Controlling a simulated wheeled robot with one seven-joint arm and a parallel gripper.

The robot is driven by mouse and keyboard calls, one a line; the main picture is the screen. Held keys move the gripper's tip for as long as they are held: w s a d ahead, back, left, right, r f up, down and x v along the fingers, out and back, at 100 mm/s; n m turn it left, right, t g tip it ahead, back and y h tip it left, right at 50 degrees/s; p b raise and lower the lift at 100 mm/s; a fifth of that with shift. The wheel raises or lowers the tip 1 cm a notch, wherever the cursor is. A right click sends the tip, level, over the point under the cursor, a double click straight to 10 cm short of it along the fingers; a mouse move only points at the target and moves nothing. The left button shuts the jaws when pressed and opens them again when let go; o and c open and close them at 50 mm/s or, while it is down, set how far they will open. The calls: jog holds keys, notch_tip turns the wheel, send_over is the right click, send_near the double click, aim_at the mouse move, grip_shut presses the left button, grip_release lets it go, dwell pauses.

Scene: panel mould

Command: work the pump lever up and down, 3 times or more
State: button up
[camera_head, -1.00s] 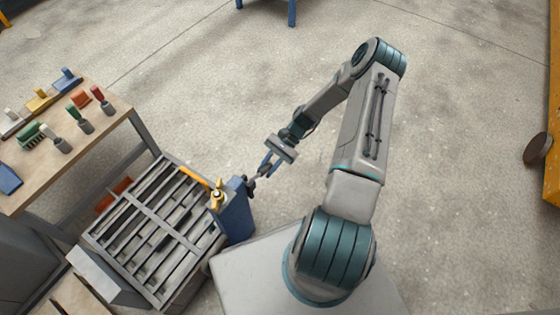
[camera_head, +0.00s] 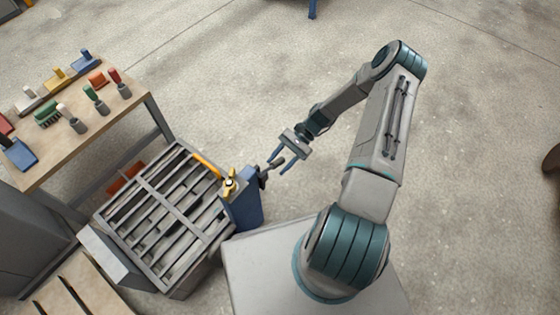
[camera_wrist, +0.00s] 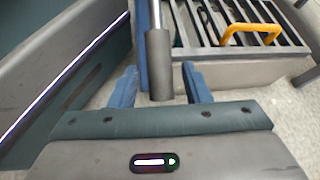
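The pump is a blue box (camera_head: 243,210) at the right end of the slatted grey mould (camera_head: 160,215). Its lever (camera_head: 273,168) sticks out to the right from the box and ends in a dark grip. In the wrist view the lever's dark cylindrical grip (camera_wrist: 159,68) and silver shaft show in the middle. My gripper (camera_head: 279,165) is open around the end of the grip. In the wrist view its blue fingers (camera_wrist: 159,78) stand on both sides of the grip, with gaps left and right.
An orange handle (camera_head: 207,164) lies on the mould's edge. A workbench (camera_head: 80,140) with several small tools stands at the left. The floor beyond the pump is clear.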

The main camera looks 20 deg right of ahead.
jog(key=p+v, duration=0.3)
jog(key=v, duration=1.1)
jog(key=shift+a, duration=0.1)
jog(key=s+a+r+n+t+h+p, duration=0.1)
jog(key=a+r+n+h+p, duration=0.2)
jog(key=r+p, duration=1.05)
jog(key=s+a+r+n+h+p, duration=0.15)
jog(key=r+h, duration=0.35)
jog(key=r, duration=1.9)
jog(key=s+a+r+n+t+h+p, duration=0.1)
jog(key=s+r+p, duration=0.4)
jog(key=r, duration=0.5)
jog(key=s+a+r+n+t+h+p, duration=0.1)
jog(key=s+a+r+n+t+p, duration=0.2)
jog(key=s+r+p, duration=0.3)
jog(key=s+a+r+n+t+h+p, duration=0.1)
jog(key=s+r+p, duration=0.4)
jog(key=r, duration=0.9)
jog(key=shift+s+a+n+t+p, duration=0.25)
jog(key=shift+a+n+t+p, duration=0.35)
jog(key=shift+t, duration=0.5)
